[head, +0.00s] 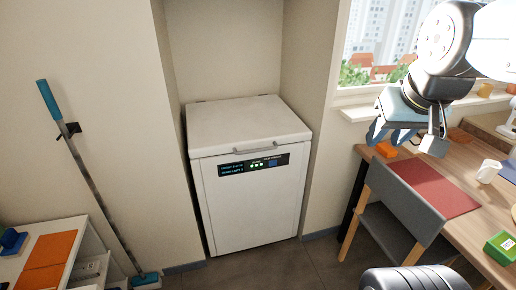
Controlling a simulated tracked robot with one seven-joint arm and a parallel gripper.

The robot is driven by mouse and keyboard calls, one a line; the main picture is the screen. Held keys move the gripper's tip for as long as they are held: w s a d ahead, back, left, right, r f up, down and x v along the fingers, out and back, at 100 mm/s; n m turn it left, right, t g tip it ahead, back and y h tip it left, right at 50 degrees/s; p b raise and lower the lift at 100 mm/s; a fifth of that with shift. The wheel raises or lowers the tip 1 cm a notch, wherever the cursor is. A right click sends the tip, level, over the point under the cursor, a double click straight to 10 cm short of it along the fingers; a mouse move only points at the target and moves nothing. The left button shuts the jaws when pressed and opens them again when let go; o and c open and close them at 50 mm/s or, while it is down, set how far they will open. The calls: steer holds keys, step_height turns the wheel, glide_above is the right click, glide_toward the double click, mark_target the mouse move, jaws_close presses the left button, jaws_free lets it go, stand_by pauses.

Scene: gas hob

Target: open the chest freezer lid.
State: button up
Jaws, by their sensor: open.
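The white chest freezer (253,195) stands in a wall recess at the middle of the head view. Its lid (240,122) looks closed, lying flat on the body. A grey bar handle (256,148) runs along the lid's front edge, above a dark control panel (254,166) with small green lights. My gripper (391,138) is at the upper right, open and apart from the freezer, in front of the window and table area. Nothing shows between its fingers, though their tips are small in the picture.
A wooden table (473,229) with a red mat (433,187) and a grey chair (398,207) stand right of the freezer. A blue-handled mop (92,184) leans on the left wall beside a white shelf unit (92,240). The floor (262,268) before the freezer is clear.

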steer(key=shift+w, duration=0.1)
steer(key=w+a+f+n+t+y, duration=0.1)
steer(key=w+f+n+t, duration=0.3)
steer(key=w, duration=1)
steer(key=w+a+f+n+t, duration=0.1)
steer(key=w+f+n, duration=0.55)
steer(key=w, duration=0.75)
steer(key=n+t+y, duration=0.2)
steer(key=n+y, duration=0.7)
steer(key=n, duration=0.5)
glide_toward(257, 151)
steer(key=shift+n, duration=0.25)
steer(key=x, duration=0.9)
steer(key=shift+f, duration=0.1)
steer(key=shift+c, duration=0.4)
jaws_close()
